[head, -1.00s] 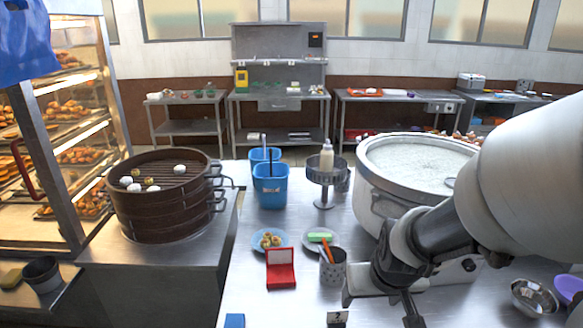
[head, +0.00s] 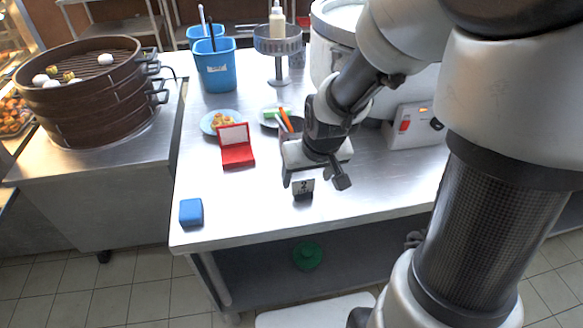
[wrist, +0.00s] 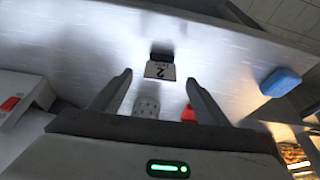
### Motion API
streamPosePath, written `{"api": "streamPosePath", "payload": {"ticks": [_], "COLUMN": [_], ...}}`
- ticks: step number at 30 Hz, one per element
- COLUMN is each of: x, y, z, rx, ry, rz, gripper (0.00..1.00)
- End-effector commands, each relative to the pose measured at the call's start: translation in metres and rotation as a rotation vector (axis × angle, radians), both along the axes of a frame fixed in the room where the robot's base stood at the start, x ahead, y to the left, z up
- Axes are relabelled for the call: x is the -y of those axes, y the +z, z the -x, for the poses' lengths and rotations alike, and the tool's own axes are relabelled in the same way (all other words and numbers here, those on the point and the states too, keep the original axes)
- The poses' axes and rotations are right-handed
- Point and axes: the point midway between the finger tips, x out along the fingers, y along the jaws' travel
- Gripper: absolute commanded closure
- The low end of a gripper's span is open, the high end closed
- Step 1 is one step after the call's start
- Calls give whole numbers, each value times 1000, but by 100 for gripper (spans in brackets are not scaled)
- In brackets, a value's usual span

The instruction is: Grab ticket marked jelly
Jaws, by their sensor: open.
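My gripper (head: 315,184) is open and empty, just above and around the ticket's spot in the head view. In the wrist view the ticket lies between and slightly beyond the two fingertips (wrist: 158,78), and I see no contact.
A blue block (head: 191,212) sits at the table's front left corner. A red open case (head: 236,150), a plate of food (head: 221,121) and blue bins (head: 215,70) stand behind. A perforated cup and a large white pot are close to my arm. Bare steel lies between block and ticket.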

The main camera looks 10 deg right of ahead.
Motion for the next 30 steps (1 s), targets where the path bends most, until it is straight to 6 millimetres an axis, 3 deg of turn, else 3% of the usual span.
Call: {"api": "streamPosePath", "payload": {"ticks": [1,11,20,29,30], "x": [0,-1,-2,-2,-2], "y": [-11,-25,-63,-63,-63], "z": [-2,-9,-22,-25,-25], "rx": [0,0,-1,0,0], "ry": [1,0,0,0,0], "rz": [0,0,-1,0,0], "gripper": [31,31,31,31,38]}}
